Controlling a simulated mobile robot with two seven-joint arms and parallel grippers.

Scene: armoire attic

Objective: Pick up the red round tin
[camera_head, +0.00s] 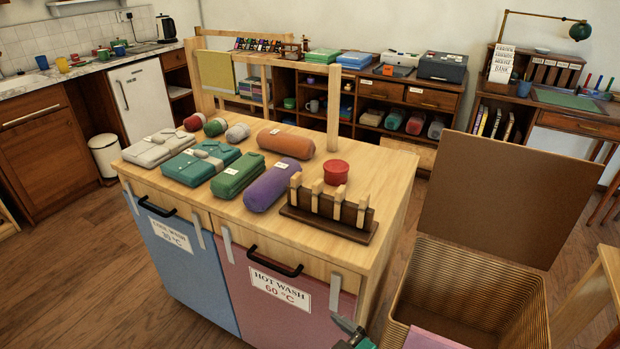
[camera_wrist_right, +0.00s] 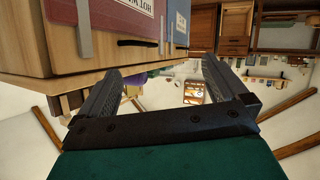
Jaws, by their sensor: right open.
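The red round tin (camera_head: 336,172) stands on the wooden top of the laundry cabinet (camera_head: 385,190), near its back right. It is just behind a dark wooden rack with light upright pegs (camera_head: 330,222), and left of it is an orange roll (camera_head: 286,143). Part of my right gripper (camera_head: 350,335) shows at the bottom edge of the head view, low in front of the cabinet and well away from the tin. In the right wrist view my right gripper (camera_wrist_right: 162,78) is open and empty, with the cabinet front beside it. The tin is not visible there. My left gripper is not in view.
A purple roll (camera_head: 272,186), green bundles (camera_head: 239,174) and several other rolled or folded cloths fill the cabinet top's left and middle. An open wicker hamper (camera_head: 535,300) with a raised lid (camera_head: 505,200) stands to the right.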

